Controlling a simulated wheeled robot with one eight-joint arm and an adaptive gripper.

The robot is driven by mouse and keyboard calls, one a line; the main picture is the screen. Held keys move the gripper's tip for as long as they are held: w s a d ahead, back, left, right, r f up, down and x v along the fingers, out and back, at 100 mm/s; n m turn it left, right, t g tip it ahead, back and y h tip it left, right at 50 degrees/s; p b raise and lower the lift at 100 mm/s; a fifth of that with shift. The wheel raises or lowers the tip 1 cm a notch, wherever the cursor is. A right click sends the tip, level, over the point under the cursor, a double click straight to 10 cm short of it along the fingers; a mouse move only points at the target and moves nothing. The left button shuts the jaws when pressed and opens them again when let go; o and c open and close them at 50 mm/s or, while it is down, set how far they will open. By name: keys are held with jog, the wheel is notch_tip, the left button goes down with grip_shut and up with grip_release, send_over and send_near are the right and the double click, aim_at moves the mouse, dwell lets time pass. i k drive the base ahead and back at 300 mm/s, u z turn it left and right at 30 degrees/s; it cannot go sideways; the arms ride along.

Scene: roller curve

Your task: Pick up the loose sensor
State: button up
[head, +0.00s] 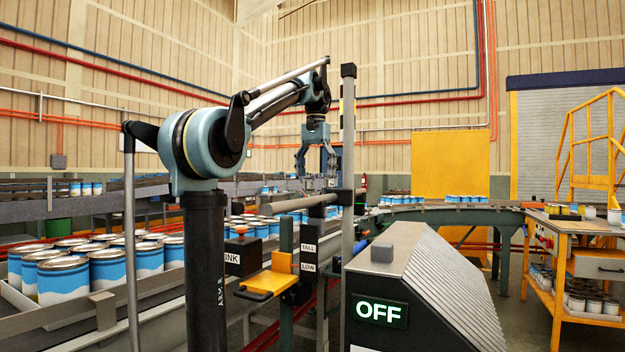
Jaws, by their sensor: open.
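A box marked INK (242,258), a yellow bracket (268,285) and a TALL/LOW post (309,265) stand in the middle. A yellow cart (560,270) is at right.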

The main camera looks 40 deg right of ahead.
aim_at(382, 252)
jog(key=k, duration=1)
